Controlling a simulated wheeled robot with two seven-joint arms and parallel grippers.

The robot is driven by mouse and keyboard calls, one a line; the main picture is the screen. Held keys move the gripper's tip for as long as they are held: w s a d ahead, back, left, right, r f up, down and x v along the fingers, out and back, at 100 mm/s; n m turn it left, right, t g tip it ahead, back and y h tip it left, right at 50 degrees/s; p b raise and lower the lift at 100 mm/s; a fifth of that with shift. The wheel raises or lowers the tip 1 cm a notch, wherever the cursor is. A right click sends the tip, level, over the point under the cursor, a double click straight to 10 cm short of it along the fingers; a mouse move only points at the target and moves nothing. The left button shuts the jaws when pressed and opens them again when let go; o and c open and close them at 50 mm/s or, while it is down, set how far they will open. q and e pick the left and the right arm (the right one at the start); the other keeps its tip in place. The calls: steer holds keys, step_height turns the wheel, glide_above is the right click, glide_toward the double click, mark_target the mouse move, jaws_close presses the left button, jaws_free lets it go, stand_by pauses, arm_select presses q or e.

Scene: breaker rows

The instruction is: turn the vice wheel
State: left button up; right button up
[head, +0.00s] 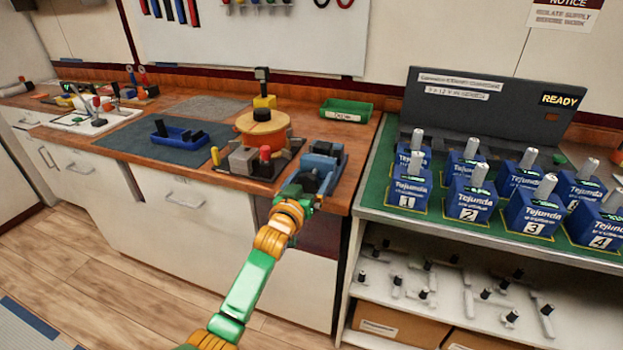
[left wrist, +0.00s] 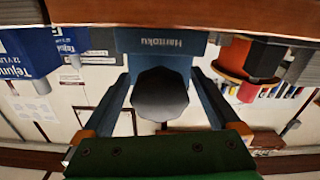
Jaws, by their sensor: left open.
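The blue-grey vice (head: 324,150) stands at the right front corner of the wooden bench. In the left wrist view its lettered body (left wrist: 184,43) is at the top, and its dark faceted wheel (left wrist: 160,97) is in the middle. My left gripper (head: 306,182) is at the front of the vice and hides part of it in the head view. In the left wrist view my left gripper (left wrist: 163,90) is open, one finger on each side of the wheel. I cannot tell whether either finger touches it. My right gripper is not in view.
An orange round device (head: 263,130) with a black knob stands left of the vice. A green tray (head: 346,110) is behind it. A blue tray (head: 181,136) lies on a grey mat. Several blue breaker boxes (head: 471,199) stand on the green-topped unit at right.

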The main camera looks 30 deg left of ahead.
arm_select(q)
steer(key=shift+w, duration=0.2)
steer(key=c, duration=1.4)
steer(key=shift+r+p, duration=0.15)
steer(key=shift+p, duration=0.15)
steer(key=shift+m, duration=0.4)
steer(key=o, duration=1.4)
